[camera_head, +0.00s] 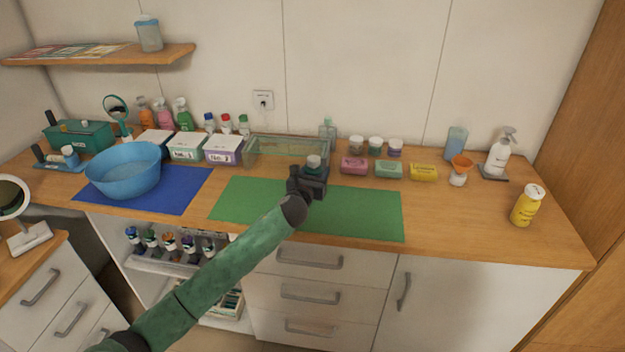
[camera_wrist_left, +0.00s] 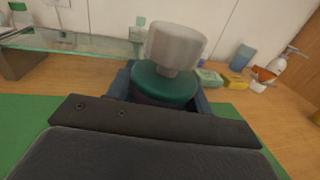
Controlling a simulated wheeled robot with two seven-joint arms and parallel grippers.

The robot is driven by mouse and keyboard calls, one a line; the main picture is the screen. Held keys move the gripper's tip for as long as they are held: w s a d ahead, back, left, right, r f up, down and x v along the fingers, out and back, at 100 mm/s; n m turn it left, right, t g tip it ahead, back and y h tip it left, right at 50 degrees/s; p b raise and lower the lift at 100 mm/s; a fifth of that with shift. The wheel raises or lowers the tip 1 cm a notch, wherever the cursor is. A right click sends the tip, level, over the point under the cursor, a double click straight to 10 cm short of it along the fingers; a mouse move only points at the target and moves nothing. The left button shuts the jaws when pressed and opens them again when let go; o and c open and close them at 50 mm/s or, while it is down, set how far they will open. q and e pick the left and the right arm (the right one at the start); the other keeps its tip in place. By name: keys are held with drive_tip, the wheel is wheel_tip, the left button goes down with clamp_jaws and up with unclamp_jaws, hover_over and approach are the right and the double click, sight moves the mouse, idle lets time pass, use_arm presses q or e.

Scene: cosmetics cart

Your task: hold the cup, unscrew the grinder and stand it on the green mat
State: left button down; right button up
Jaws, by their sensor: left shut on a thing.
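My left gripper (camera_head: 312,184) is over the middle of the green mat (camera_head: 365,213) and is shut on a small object. That object has a dark green collar (camera_wrist_left: 163,84) and a pale, rounded top (camera_wrist_left: 175,46); in the head view its pale top (camera_head: 314,161) shows just above the gripper. It looks like the grinder on its cup, upright, but its lower part is hidden by the gripper. I cannot tell where grinder and cup meet, or whether the base touches the mat. My right gripper is not in view.
A glass tray (camera_head: 290,150) stands behind the mat. Pink (camera_head: 354,166), green (camera_head: 389,169) and yellow (camera_head: 423,172) boxes line its back right. A blue bowl (camera_head: 122,171) sits on a blue mat (camera_head: 183,198) at left. The green mat's right part is clear.

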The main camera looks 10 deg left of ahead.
use_arm(q)
drive_tip(key=shift+w+a+f, duration=0.2)
drive_tip(key=shift+a+f, duration=0.15)
drive_tip(key=shift+a, duration=0.1)
drive_tip(key=shift+f+p, duration=0.75)
drive_tip(key=shift+f, duration=1.2)
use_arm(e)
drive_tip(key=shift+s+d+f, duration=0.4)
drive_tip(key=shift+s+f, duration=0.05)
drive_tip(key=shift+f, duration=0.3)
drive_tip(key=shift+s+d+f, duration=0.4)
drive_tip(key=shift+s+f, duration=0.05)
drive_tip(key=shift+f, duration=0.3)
use_arm(q)
drive_tip(key=shift+f, duration=0.1)
drive_tip(key=c, duration=0.7)
unclamp_jaws()
drive_tip(key=shift+o, duration=0.5)
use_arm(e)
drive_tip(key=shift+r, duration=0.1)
